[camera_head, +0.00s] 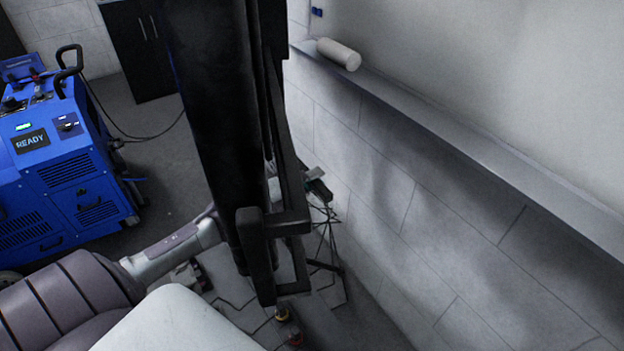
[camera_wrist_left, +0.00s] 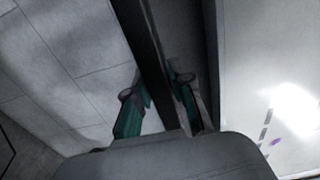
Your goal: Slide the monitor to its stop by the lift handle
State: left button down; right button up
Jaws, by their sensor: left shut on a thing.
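The monitor (camera_head: 208,110) shows as a tall black slab, seen almost edge-on, in the middle of the head view. A black bar, which looks like the lift handle (camera_head: 291,170), runs along its right side. My left arm comes in from the left and passes behind the monitor. Part of my left gripper (camera_head: 314,184) shows just right of the bar. In the left wrist view the green fingers of my left gripper (camera_wrist_left: 157,88) stand on both sides of a black bar (camera_wrist_left: 155,60) and are shut on it. The monitor's stop cannot be made out. My right gripper is out of view.
A blue machine (camera_head: 62,150) with a READY display stands on the floor at the left. A wall with a whiteboard (camera_head: 480,70) and its ledge (camera_head: 450,125), bearing a white roll (camera_head: 338,54), is close on the right. A dark cabinet (camera_head: 140,50) stands at the back.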

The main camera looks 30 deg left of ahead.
pick_arm(q)
notch_tip(320, 180, down, 8)
jog(key=b, duration=0.5)
jog(key=shift+s, duration=0.15)
jog(key=c, duration=1)
grip_release()
jog(key=shift+r, duration=0.1)
jog(key=v, duration=1.2)
